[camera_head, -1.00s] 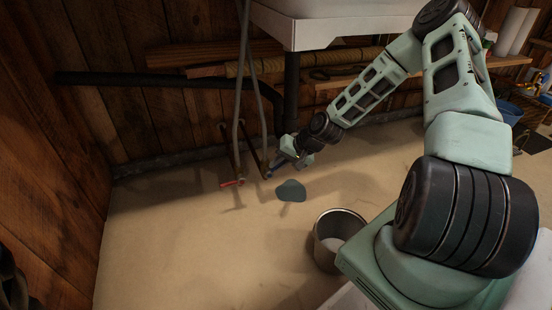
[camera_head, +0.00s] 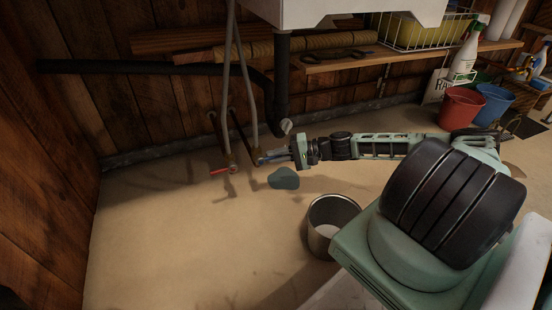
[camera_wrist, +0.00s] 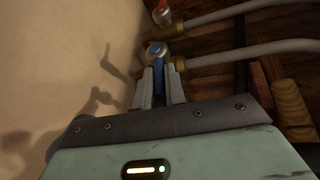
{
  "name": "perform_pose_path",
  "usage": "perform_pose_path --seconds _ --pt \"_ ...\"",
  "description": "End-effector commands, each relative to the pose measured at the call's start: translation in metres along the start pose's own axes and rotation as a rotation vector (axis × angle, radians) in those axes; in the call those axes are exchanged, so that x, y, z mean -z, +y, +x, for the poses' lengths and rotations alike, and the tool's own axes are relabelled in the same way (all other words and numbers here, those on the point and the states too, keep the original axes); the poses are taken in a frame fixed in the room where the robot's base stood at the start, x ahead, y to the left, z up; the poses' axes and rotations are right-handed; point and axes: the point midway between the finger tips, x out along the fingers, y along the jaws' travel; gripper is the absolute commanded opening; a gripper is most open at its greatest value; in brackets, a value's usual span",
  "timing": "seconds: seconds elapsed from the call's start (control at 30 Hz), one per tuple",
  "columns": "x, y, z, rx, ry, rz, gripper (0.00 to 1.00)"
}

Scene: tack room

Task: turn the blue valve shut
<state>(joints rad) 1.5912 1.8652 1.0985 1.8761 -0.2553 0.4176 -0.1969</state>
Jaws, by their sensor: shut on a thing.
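The blue valve (camera_head: 262,160) is low by the back wall, at the foot of a grey hose. In the wrist view its blue lever (camera_wrist: 158,88) lies between the two fingers of my gripper (camera_wrist: 159,77). The fingers are shut on the lever, and the valve's round silver cap and brass body show just beyond their tips. In the head view my gripper (camera_head: 278,156) reaches in from the right, nearly level, and the lever is mostly hidden by it.
A red-handled valve (camera_head: 220,171) sits just left of the blue one. A blue-grey patch (camera_head: 284,178) lies on the floor below my gripper. A metal bucket (camera_head: 333,226) stands nearer. A dark pipe (camera_head: 281,95) drops behind. Floor at left is clear.

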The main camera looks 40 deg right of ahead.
Motion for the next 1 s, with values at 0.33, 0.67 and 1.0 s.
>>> perform_pose_path --seconds 0.33,0.67,1.0 --pt "-0.0011 0.0064 0.0035 0.099 -0.025 0.043 0.00" --pt "-0.0018 0.0063 0.0040 0.110 -0.029 0.050 0.00" --pt "-0.0013 0.0064 0.0037 0.109 -0.028 0.049 0.34"
